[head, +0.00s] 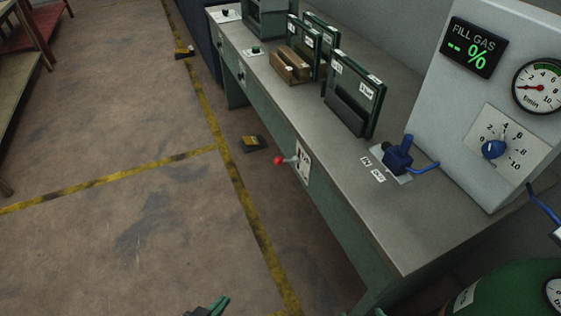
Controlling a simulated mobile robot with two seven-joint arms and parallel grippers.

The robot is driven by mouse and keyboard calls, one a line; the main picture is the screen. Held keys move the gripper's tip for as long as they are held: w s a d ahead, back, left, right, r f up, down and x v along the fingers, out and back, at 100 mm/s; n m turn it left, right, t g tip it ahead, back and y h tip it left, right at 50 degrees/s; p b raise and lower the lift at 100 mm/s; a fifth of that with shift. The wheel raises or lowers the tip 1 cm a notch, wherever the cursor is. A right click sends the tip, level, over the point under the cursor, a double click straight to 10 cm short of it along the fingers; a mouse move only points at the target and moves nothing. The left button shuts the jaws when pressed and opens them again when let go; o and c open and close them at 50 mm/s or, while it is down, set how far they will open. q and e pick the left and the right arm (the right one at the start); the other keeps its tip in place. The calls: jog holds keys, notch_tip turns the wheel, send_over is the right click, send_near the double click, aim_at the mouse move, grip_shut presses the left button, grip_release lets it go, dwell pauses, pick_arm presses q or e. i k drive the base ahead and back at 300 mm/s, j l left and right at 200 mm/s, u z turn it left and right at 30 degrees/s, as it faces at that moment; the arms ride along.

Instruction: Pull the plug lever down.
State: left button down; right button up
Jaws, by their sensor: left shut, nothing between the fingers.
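A lever with a red ball knob (279,160) sticks out from a pale labelled plate (303,161) on the front face of the workbench (400,245). Its arm points outward to the left, and the plate's writing is too small to read. My left gripper (221,302) shows only its green fingertips at the bottom edge. It is shut and empty, well below the lever in the picture and apart from it. My right gripper is not in view.
A blue valve with a handle (398,155) sits on the bench top, beside a grey gauge panel (480,110) with a blue dial (493,149). Framed panels (353,95) stand farther back. A green tank (515,290) is at lower right.

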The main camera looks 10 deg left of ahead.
aim_at(278, 160)
jog(key=i+j+z, duration=0.55)
jog(key=j+z, duration=0.15)
jog(key=j, duration=0.1)
